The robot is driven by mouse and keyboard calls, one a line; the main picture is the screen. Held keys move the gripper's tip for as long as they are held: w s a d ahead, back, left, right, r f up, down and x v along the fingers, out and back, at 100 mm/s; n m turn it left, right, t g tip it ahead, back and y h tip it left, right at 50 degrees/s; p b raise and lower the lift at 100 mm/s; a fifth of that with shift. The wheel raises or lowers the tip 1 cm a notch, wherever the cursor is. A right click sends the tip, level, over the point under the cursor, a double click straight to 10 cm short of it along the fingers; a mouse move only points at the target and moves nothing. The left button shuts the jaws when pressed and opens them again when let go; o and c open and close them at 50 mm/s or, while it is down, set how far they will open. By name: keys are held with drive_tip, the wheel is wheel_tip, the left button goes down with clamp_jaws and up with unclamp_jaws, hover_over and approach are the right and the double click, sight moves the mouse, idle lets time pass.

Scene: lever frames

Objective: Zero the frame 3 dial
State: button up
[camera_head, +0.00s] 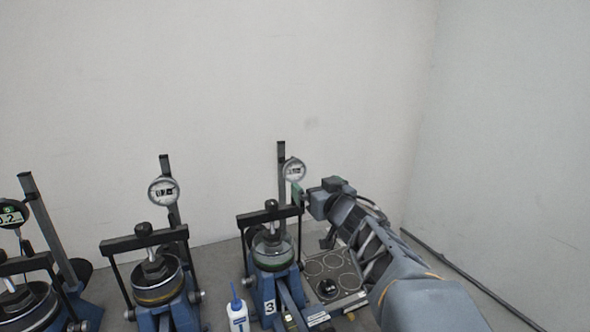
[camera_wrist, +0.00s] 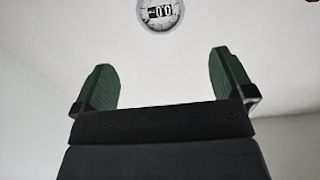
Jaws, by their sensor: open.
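The frame 3 dial (camera_head: 294,170) is a round gauge on a dark upright post, above the frame with a white "3" label (camera_head: 268,308). It also shows at the top edge of the wrist view (camera_wrist: 160,12), partly cut off. Its small dark display seems to read 0.0 there. My gripper (camera_head: 298,191) is just below and right of the dial in the head view. In the wrist view my gripper (camera_wrist: 165,80) is open, its green fingers apart with nothing between them. The dial lies beyond the fingertips; I cannot tell the exact gap.
Frame 3 (camera_head: 272,255) has a black crossbar and a clear-walled cup. A second dial (camera_head: 163,190) and its frame stand to the left, with another dial (camera_head: 11,214) farther left. A white bottle (camera_head: 237,314) stands in front. A tray (camera_head: 350,281) with round recesses lies under my arm.

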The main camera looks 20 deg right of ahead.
sight(296, 170)
drive_tip(key=w+p, duration=0.1)
drive_tip(key=w, duration=1.2)
drive_tip(key=shift+c, duration=0.2)
